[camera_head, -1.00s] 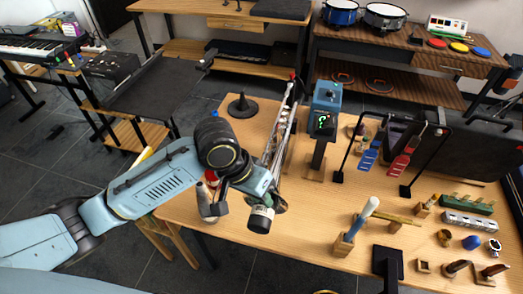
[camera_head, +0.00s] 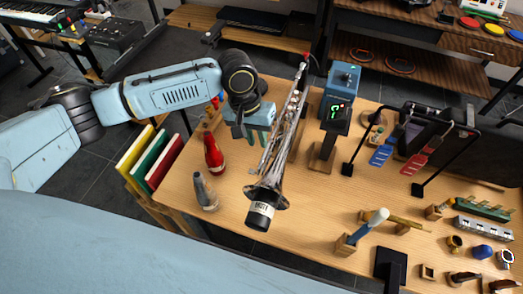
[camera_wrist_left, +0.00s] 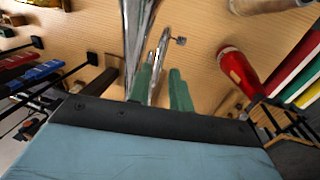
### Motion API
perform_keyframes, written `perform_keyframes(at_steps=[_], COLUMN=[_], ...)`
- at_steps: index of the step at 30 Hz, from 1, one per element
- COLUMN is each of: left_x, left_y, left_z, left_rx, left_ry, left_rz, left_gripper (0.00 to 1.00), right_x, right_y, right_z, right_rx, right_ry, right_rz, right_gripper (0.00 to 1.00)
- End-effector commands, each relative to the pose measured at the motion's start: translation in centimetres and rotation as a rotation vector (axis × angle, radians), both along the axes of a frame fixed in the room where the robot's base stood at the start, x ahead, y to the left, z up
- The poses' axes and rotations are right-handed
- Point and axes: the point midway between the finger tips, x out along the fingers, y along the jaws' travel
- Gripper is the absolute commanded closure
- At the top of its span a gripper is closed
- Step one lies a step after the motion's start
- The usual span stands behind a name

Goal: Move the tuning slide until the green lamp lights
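A silver trumpet (camera_head: 284,130) stands tilted on the table, with a black mute (camera_head: 262,209) in its bell. A blue tuner (camera_head: 342,78) stands to its right; its dark screen (camera_head: 337,113) shows a green mark. I cannot make out a lit green lamp. My left gripper (camera_head: 254,138) is just left of the trumpet, pointing down. In the left wrist view, its green fingers (camera_wrist_left: 163,90) are apart, with a thin silver tube (camera_wrist_left: 162,52) of the trumpet reaching toward the gap between them. I cannot tell whether they touch it. My right gripper is not in view.
A red bottle-like item (camera_head: 213,152) and a grey cone-shaped one (camera_head: 205,191) stand left of the trumpet. Coloured books (camera_head: 150,158) stand at the table's left side. A black rack (camera_head: 414,150) with blue and red tags is at right. The front left tabletop is clear.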

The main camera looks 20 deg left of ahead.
Motion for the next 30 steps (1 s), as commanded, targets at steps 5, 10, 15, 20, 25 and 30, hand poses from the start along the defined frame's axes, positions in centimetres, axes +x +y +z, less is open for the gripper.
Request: perform_keyframes(at_steps=[5, 10, 15, 20, 25, 30], left_x=[-0.1, 0.0, 0.0, 0.0, 0.0, 0.0], left_y=[-0.7, -1.1, -1.2, -1.2, -1.2, -1.2], left_z=[-3.4, -5.3, -6.0, -6.0, -6.0, -6.0], left_rx=[0.000, 0.000, 0.000, 0.000, 0.000, 0.000], left_ry=[0.001, -0.001, -0.002, -0.003, -0.002, -0.002], left_rz=[-0.002, -0.001, -0.002, -0.003, -0.002, -0.002], left_gripper=[0.79, 0.79, 0.79, 0.79, 0.92, 1.00], right_x=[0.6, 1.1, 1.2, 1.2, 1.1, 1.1], right_y=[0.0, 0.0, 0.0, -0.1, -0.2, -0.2], right_z=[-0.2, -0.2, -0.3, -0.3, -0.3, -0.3], right_rx=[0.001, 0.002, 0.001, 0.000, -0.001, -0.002], right_ry=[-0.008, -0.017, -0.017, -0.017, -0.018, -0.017], right_rz=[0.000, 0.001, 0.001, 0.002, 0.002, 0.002], right_gripper=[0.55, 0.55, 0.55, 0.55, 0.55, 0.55])
